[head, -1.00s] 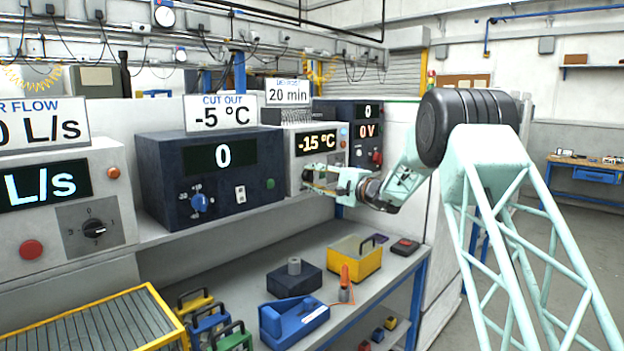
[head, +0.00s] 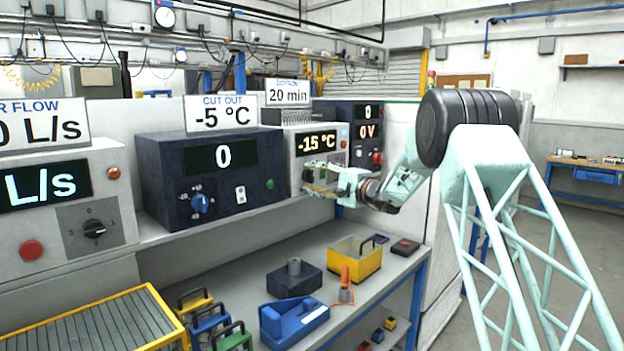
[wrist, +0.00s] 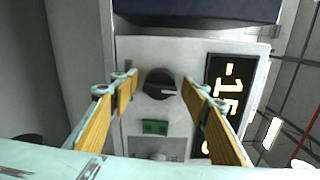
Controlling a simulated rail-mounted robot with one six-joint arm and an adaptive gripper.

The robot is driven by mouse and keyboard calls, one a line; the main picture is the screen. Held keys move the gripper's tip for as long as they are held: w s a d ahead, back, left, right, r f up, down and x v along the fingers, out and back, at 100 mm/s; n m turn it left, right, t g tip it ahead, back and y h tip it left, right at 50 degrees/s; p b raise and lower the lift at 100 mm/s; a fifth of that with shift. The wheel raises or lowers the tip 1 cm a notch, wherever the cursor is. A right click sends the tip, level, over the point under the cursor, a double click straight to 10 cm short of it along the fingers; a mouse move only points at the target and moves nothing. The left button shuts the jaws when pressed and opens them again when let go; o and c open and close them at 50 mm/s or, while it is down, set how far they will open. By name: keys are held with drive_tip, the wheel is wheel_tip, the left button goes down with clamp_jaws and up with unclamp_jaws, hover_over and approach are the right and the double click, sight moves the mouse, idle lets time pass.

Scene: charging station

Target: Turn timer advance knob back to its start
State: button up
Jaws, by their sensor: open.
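The dark round knob (wrist: 160,84) sits on the pale grey panel of the unit (head: 316,143) whose display (head: 320,142) reads -15 °C. A "20 min" sign (head: 289,92) stands above this unit. In the wrist view the knob's light pointer mark points to the right of the picture. My gripper (wrist: 161,80) is open, with one yellow finger on each side of the knob; contact cannot be told. In the head view my gripper (head: 308,177) is at the unit's lower front and hides the knob.
A dark cut-out unit (head: 158,165) with a blue knob stands to the left. The bench below holds a yellow bin (head: 366,268) and a blue tool (head: 293,322).

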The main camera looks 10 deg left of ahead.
drive_tip(key=v, duration=1.2)
idle(0.3)
drive_tip(key=shift+r, duration=0.1)
drive_tip(key=s+r+n+g+h, duration=0.1)
drive_tip(key=s+r+n+g, duration=0.15)
drive_tip(key=s, duration=1.05)
drive_tip(key=s+r+n+g+h, duration=0.1)
drive_tip(key=s+r+n+g, duration=0.15)
drive_tip(key=s, duration=1.15)
drive_tip(key=s+r+n+g+h, duration=0.1)
drive_tip(key=s+g+h, duration=0.15)
drive_tip(key=s, duration=1.05)
drive_tip(key=s+d+f+n+h, duration=0.1)
drive_tip(key=s+d+f+h, duration=0.2)
drive_tip(key=s+d, duration=0.5)
drive_tip(key=s+d+f+n+h, duration=0.1)
drive_tip(key=s+d, duration=0.7)
drive_tip(key=s, duration=1)
drive_tip(key=s+d+f+h, duration=0.4)
drive_tip(key=s+d, duration=0.4)
drive_tip(key=s, duration=0.5)
drive_tip(key=shift+s+f+n+h+p, duration=0.35)
drive_tip(key=shift+s+n+h, duration=0.05)
drive_tip(key=shift+h, duration=0.35)
